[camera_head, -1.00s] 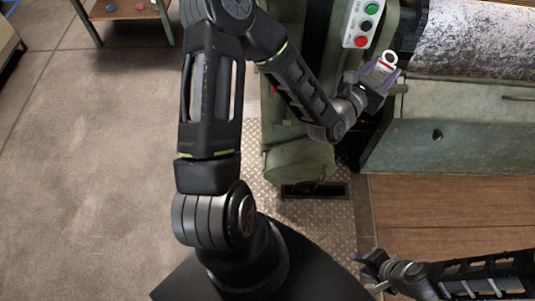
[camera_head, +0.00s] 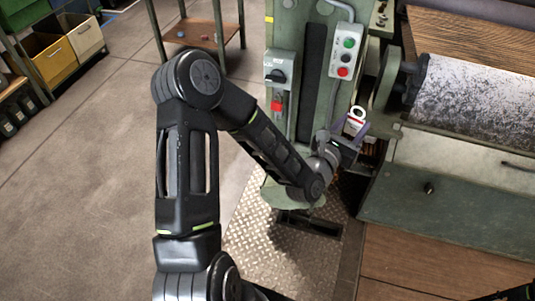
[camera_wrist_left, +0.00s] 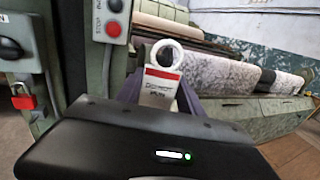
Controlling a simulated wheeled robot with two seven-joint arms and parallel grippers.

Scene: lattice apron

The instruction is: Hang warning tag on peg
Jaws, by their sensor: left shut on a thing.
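The warning tag (camera_head: 356,121) is a white card with a red band and a white ring at its top. It stands upright in my left gripper (camera_head: 349,135), whose purple fingers are shut on its lower part. The tag also shows in the left wrist view (camera_wrist_left: 160,88), ring up, with blurred dark print. It is held in front of the green machine, below and right of the push-button box (camera_head: 347,50). My right gripper is out of view; only a bit of that arm shows at the bottom right corner.
A grey switch box with a red padlock (camera_head: 277,104) is on the green column (camera_head: 296,30). A mottled roller (camera_head: 475,95) and a green machine front (camera_head: 450,205) lie to the right. A shelf table (camera_head: 205,35) and bins stand at the back left. Floor at left is clear.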

